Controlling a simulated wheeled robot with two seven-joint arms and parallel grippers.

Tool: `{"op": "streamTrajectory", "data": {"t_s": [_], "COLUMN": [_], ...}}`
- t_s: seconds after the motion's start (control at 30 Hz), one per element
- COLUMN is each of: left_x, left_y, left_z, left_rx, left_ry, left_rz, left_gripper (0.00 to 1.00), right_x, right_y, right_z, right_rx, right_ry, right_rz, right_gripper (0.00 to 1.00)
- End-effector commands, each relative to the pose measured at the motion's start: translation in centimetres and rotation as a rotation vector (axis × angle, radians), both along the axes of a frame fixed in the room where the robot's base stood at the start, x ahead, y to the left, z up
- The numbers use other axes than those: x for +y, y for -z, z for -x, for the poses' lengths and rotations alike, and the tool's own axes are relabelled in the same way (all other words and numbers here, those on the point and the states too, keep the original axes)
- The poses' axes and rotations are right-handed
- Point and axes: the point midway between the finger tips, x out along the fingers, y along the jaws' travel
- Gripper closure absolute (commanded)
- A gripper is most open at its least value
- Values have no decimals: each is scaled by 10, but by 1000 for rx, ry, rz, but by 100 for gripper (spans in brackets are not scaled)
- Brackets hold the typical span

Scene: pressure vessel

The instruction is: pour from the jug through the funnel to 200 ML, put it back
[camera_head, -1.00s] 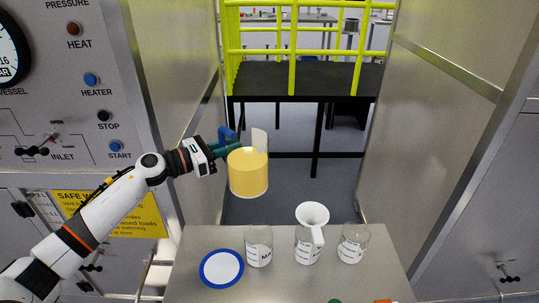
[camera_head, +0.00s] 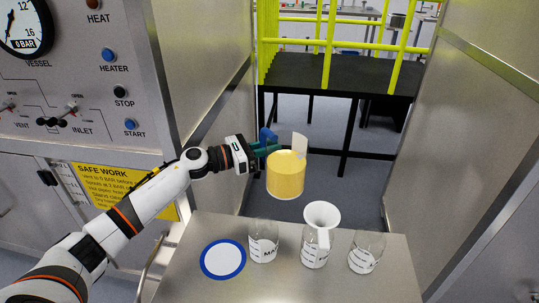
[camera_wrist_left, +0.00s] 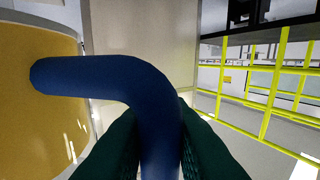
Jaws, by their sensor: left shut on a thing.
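My left gripper (camera_head: 268,149) is shut on the blue handle (camera_wrist_left: 110,78) of the jug. The jug (camera_head: 286,175) is clear with yellow liquid in it and a pale spout piece at its top. It hangs upright in the air above the far edge of the table. The white funnel (camera_head: 321,215) sits in the middle beaker (camera_head: 315,249), to the right of and below the jug. Its inside and the beaker's level are hard to read. A blue-rimmed white round mat (camera_head: 223,259) lies bare at the left of the table. My right gripper is not in view.
One clear beaker (camera_head: 263,242) stands left of the funnel and another (camera_head: 366,252) stands right of it; both look empty. The steel table (camera_head: 290,288) is free in front. A control panel (camera_head: 70,100) is at left, and yellow railings stand behind.

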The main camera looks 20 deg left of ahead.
Motion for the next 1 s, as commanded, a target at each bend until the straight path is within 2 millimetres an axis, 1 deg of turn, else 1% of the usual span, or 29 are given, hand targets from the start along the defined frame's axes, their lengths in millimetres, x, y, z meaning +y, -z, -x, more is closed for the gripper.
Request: {"op": "streamTrajectory", "data": {"t_s": [0.03,0.1,0.43,0.6,1.0], "left_x": [0,0,0,2,-6], "left_y": [8,11,11,12,-21], "left_z": [0,0,0,2,6], "left_rx": [1,-1,-1,1,-105], "left_ry": [0,0,0,-2,-2], "left_rz": [3,2,2,0,-173], "left_gripper": [100,100,100,100,100], "right_x": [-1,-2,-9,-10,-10], "right_y": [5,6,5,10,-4], "right_z": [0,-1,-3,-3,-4], "right_rx": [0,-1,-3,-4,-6], "right_ry": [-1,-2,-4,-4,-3], "right_rz": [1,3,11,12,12], "right_gripper": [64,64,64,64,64]}}
